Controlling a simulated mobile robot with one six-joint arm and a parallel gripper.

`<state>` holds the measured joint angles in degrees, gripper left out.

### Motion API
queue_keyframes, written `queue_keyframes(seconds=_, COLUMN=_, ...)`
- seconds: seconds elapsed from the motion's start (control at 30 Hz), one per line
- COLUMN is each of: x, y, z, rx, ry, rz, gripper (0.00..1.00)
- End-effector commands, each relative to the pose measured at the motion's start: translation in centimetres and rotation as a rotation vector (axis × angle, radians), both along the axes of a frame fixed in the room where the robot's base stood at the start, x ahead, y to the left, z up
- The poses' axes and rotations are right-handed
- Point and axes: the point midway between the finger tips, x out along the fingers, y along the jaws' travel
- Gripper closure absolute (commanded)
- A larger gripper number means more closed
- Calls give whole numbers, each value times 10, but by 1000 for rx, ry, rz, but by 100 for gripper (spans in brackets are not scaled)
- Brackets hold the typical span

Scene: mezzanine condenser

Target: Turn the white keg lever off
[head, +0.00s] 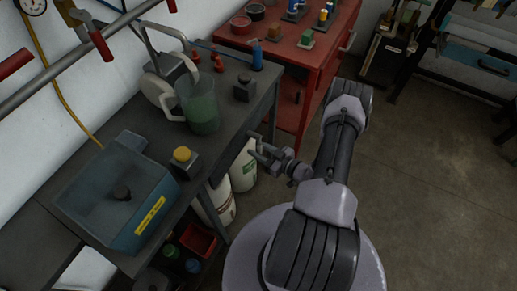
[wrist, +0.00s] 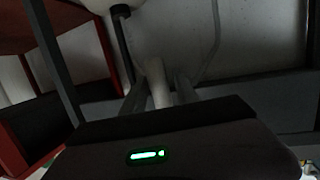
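My gripper (head: 255,145) is at the edge of the grey bench, beside a white keg (head: 243,170) that stands partly under it. Its two fingers are apart in the head view. In the wrist view, a pale upright bar, seemingly the white lever (wrist: 157,82), shows between the fingers (wrist: 160,98). I cannot tell whether either finger touches it. The lever cannot be made out in the head view. A second white keg (head: 217,203) stands farther under the bench, partly hidden by it.
The grey bench (head: 232,103) carries a green-tinted beaker (head: 201,108), a blue-grey tank (head: 118,195) and a yellow-topped block (head: 182,157). A red cabinet (head: 318,55) stands behind my gripper. A red bin (head: 198,238) sits below the bench. The floor to the right is open.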

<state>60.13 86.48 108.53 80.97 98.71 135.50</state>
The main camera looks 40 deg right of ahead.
Motion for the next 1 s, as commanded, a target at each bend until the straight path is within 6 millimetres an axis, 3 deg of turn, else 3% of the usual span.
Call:
queue_keyframes(seconds=0.3, x=0, y=-1, z=1, rx=-1, ry=-1, rz=-1, gripper=56)
queue_keyframes(seconds=0.43, x=-11, y=-4, z=5, rx=0, ry=-1, rz=-5, gripper=56)
queue_keyframes(seconds=0.57, x=-42, y=-11, z=14, rx=0, ry=-1, rz=-8, gripper=56)
queue_keyframes(seconds=0.8, x=-117, y=-25, z=32, rx=-2, ry=-1, rz=-9, gripper=56)
queue_keyframes(seconds=1.0, x=-157, y=-32, z=39, rx=-1, ry=-1, rz=-3, gripper=56)
